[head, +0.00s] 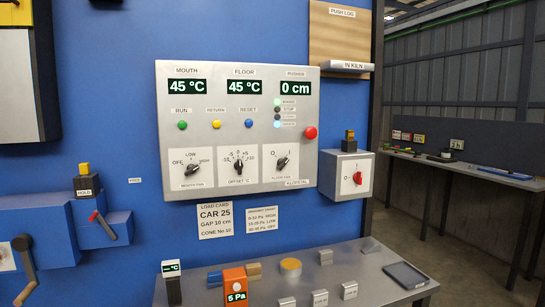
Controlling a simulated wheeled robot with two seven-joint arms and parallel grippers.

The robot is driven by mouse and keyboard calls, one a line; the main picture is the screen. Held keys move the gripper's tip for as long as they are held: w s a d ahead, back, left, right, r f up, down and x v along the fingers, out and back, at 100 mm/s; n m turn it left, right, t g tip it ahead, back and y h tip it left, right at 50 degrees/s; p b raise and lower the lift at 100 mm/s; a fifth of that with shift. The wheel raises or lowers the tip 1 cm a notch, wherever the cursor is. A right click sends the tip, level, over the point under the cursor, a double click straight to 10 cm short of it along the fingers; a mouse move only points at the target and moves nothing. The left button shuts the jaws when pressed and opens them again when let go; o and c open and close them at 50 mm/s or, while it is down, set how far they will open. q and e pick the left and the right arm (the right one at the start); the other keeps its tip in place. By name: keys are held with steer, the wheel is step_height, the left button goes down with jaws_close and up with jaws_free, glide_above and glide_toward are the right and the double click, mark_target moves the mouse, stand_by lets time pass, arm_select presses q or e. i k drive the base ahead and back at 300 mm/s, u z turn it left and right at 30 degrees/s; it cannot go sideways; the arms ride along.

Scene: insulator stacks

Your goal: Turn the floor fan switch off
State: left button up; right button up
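The floor fan switch (282,163) is a black rotary knob on a white plate labelled FLOOR FAN, at the lower right of the grey control panel (225,190). Its plate carries the marks 0 at left and I at right. The knob is tilted, with its upper end leaning right toward I. Neither of my grippers is in the head view. Nothing covers the switch.
Beside it are the offset knob (239,166) and mouth fan knob (193,168). A red button (311,133) and a box with a red switch (357,178) are to the right. A table (375,290) with small items stands below.

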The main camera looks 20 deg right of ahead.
mark_target(282, 162)
steer(key=u, duration=0.35)
steer(key=i, duration=1.15)
steer(key=z, duration=0.5)
